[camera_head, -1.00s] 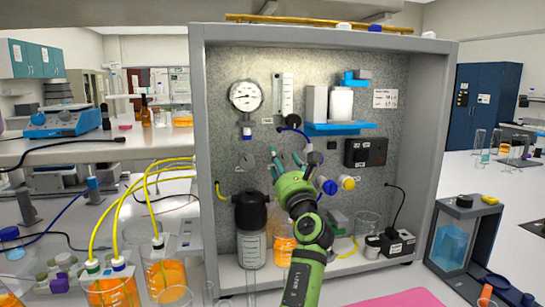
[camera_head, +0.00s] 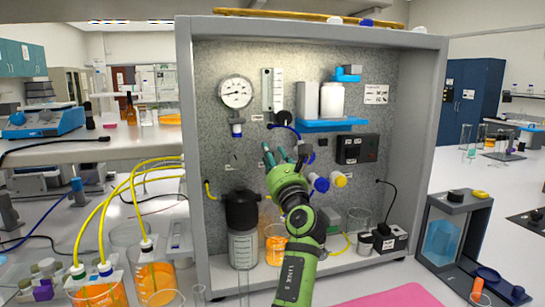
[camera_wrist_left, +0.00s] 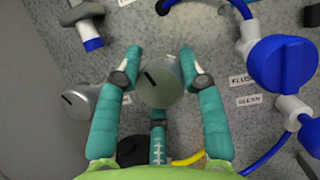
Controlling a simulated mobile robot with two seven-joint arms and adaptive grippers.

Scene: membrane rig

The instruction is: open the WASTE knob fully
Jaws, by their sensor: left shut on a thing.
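My left gripper (camera_head: 283,154) reaches up to the speckled rig panel (camera_head: 215,140) in the head view. In the left wrist view its teal fingers (camera_wrist_left: 160,75) are closed around a round grey knob (camera_wrist_left: 158,84) with a black mark on its face. The mark slants down to the right. A second grey knob (camera_wrist_left: 80,101) with a black mark sits apart to the lower left. I cannot read a WASTE label beside the held knob; the gripper covers part of that area. My right gripper is not in view.
Blue valve handles (camera_wrist_left: 284,62) sit close to the right of the fingers, by FLUSH and CLEAN labels (camera_wrist_left: 244,80). A white-and-blue fitting (camera_wrist_left: 86,30) is at upper left. Below stand a dark-topped bottle (camera_head: 242,222) and a beaker of orange liquid (camera_head: 277,248).

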